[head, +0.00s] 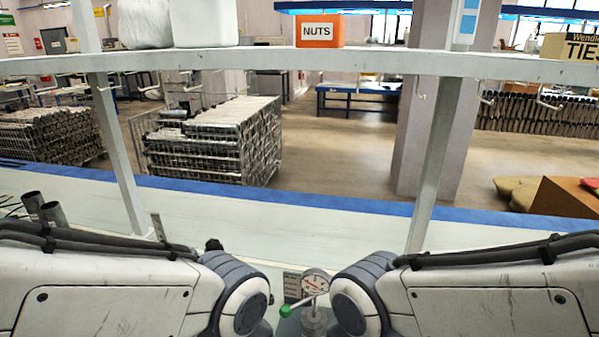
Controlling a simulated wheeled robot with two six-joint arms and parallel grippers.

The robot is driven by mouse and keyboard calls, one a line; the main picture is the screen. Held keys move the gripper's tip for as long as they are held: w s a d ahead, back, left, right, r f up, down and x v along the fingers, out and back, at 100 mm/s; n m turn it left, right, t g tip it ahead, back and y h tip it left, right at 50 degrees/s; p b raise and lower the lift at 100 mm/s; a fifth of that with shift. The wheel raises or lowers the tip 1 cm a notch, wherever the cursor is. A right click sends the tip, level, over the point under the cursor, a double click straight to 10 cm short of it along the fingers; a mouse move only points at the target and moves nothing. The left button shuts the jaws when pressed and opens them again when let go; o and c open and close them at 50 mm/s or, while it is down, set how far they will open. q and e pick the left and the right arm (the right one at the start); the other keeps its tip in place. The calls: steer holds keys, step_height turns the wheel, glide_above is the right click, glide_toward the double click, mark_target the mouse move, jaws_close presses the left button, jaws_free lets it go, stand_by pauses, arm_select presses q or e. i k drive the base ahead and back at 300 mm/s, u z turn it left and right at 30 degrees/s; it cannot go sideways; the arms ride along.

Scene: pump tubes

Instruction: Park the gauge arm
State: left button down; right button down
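A small round gauge (315,282) with a white dial and a red needle stands low in the middle, between my two arms. A short lever with a green knob (286,310) sticks out to its lower left. I cannot tell whether this lever is the gauge arm. A grey metal cylinder (314,320) sits under the dial, cut off by the bottom edge of the picture. My arm links fill both lower sides and hide much of the bench around the gauge. Neither of my grippers is in view.
A white shelf (380,62) on posts crosses above the bench, with an orange NUTS box (320,31) and a TIES box (568,46) on it. Grey tubes (54,214) stand at the left. The bench (300,232) behind my arms is mostly clear, with a blue far edge.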

mark_target(318, 277)
steer(key=z, duration=2)
steer(key=k, duration=0.7)
steer(key=u, duration=1.6)
